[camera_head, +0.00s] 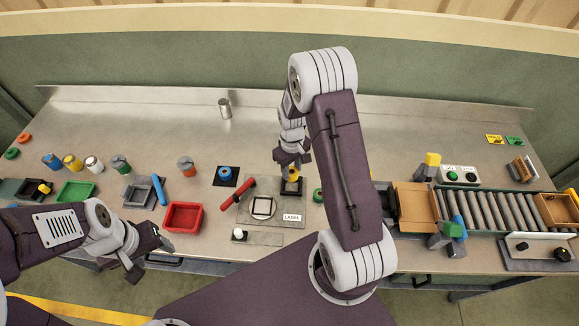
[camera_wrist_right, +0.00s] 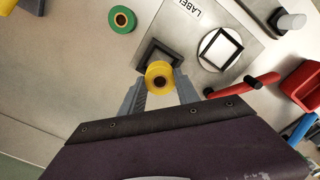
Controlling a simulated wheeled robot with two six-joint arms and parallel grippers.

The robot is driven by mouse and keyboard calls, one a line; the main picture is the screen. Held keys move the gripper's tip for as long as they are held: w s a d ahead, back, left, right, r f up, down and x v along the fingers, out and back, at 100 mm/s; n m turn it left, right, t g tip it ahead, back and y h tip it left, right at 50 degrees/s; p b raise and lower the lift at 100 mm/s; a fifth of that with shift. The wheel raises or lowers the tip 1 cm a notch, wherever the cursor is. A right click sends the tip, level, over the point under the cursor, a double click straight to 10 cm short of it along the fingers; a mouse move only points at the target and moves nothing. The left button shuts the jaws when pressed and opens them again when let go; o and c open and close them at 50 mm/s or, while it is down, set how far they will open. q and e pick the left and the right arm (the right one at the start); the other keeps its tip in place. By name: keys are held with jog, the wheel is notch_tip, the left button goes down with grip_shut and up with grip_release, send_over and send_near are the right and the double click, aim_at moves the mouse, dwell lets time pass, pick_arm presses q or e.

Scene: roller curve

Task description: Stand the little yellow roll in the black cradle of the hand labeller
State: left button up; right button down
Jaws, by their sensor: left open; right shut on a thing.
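The little yellow roll (camera_head: 292,178) is held in my right gripper (camera_head: 291,167), directly above or at the black cradle (camera_head: 291,188) of the hand labeller (camera_head: 275,225). In the right wrist view the yellow roll (camera_wrist_right: 158,68) sits between the fingertips of my right gripper (camera_wrist_right: 160,84), its round end facing the camera. It partly covers the square black cradle (camera_wrist_right: 149,49). I cannot tell whether the roll touches the cradle. My left gripper (camera_head: 150,245) is open and empty, low at the left by the table's front edge.
A green roll (camera_wrist_right: 122,19) lies beside the labeller plate. A roller conveyor (camera_head: 495,208) is at right.

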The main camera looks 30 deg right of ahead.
notch_tip(320, 180, down, 3)
jog(key=shift+d+f+b, duration=0.1)
jog(key=shift+b, duration=1.1)
jog(key=shift+f+b, duration=0.6)
jog(key=shift+f, duration=0.25)
jog(key=shift+f, duration=0.25)
jog(key=shift+f, duration=0.3)
jog(key=shift+f+b, duration=0.5)
